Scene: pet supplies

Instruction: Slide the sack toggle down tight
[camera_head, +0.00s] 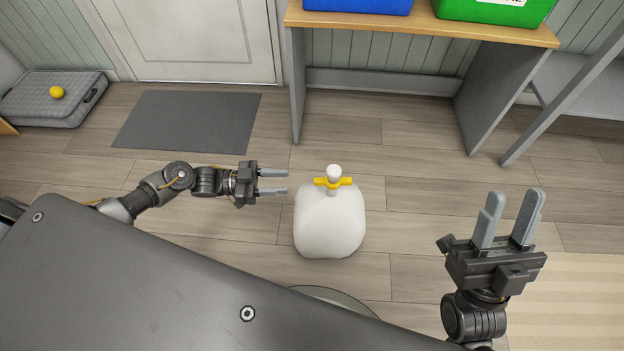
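A white sack (330,222) stands upright on the wooden floor in front of me. A yellow toggle (345,182) sits around its narrow neck, with the white neck top (333,170) showing above it. My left gripper (288,182) is to the left of the toggle, at about its height in the picture. Its two fingers are apart and point right toward the toggle, with nothing between them and a gap before the toggle. My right gripper (516,203) is well to the right of the sack, fingers spread and pointing away from me, empty.
A wooden bench (420,28) with a blue bin (358,4) and a green bin (495,10) stands behind. A grey mat (187,122) lies by the door. A grey pet bed (45,107) with a yellow ball (57,92) is far left.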

